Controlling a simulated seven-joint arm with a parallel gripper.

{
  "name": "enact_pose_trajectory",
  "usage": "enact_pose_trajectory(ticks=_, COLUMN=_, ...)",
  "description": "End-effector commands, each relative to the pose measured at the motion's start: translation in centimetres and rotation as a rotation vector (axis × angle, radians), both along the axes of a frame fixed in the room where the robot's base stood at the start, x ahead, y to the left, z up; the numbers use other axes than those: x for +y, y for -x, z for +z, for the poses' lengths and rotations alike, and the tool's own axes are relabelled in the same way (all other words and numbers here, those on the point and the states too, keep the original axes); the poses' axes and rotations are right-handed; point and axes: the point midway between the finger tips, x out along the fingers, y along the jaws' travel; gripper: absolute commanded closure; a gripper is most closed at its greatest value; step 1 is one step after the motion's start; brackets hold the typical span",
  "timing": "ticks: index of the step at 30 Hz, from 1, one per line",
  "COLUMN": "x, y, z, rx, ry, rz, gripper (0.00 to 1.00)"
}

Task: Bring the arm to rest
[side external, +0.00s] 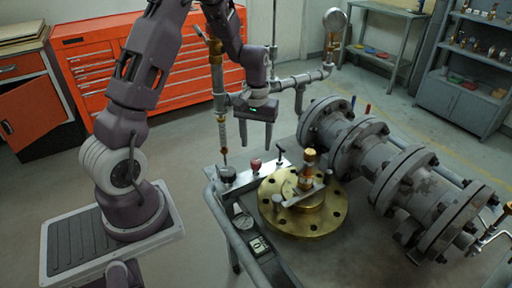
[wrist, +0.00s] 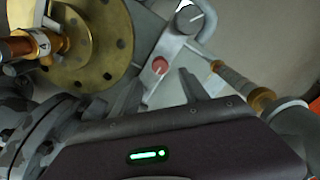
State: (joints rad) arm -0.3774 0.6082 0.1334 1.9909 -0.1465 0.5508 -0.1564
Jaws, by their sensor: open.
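My gripper (side external: 256,143) hangs below my wrist with its two fingers apart and nothing between them. It is above the bench, to the upper left of the brass valve. In the wrist view the open fingers (wrist: 160,92) point towards the bench panel. The gate valve's round brass flange (side external: 325,222) lies on the bench with bolt holes around its rim. A brass stem with a cross handle (side external: 304,187) rises from its middle. The flange also shows at the upper left of the wrist view (wrist: 108,28). My gripper is apart from the valve.
A red knob (side external: 256,164) and a dark round knob (side external: 227,173) stand on the panel below my gripper. A vertical pipe with brass fittings (side external: 217,75) is close on the left. Large grey flanged pipes (side external: 395,170) lie right. Red drawers (side external: 95,60) stand behind.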

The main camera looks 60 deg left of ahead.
Motion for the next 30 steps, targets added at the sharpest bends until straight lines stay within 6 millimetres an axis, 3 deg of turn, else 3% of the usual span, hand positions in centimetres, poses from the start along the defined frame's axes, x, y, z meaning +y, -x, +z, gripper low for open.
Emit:
enact_pose_trajectory(ticks=7, x=-0.4, y=0.0, z=0.8, rx=-0.011, ry=-0.001, rz=-0.014, gripper=0.48)
enact_pose_trajectory(ticks=8, x=-0.9, y=0.0, z=1.7, rx=-0.024, ry=-0.004, rz=-0.029, gripper=0.48)
enact_pose_trajectory(ticks=11, x=-4.0, y=0.7, z=6.9, rx=-0.095, ry=-0.015, rz=-0.123, gripper=0.48)
enact_pose_trajectory(ticks=15, x=-10.1, y=5.1, z=15.1, rx=-0.222, ry=-0.048, rz=-0.333, gripper=0.48)
enact_pose_trajectory(ticks=18, x=-13.8, y=10.1, z=19.0, rx=-0.311, ry=-0.086, rz=-0.489, gripper=0.48)
enact_pose_trajectory(ticks=21, x=-16.0, y=15.0, z=20.6, rx=-0.385, ry=-0.128, rz=-0.618, gripper=0.48)
enact_pose_trajectory(ticks=24, x=-17.0, y=18.3, z=20.9, rx=-0.436, ry=-0.166, rz=-0.704, gripper=0.48)
enact_pose_trajectory(ticks=27, x=-17.3, y=20.0, z=20.8, rx=-0.46, ry=-0.184, rz=-0.746, gripper=0.48)
enact_pose_trajectory(ticks=30, x=-17.4, y=20.4, z=20.8, rx=-0.466, ry=-0.189, rz=-0.757, gripper=0.48)
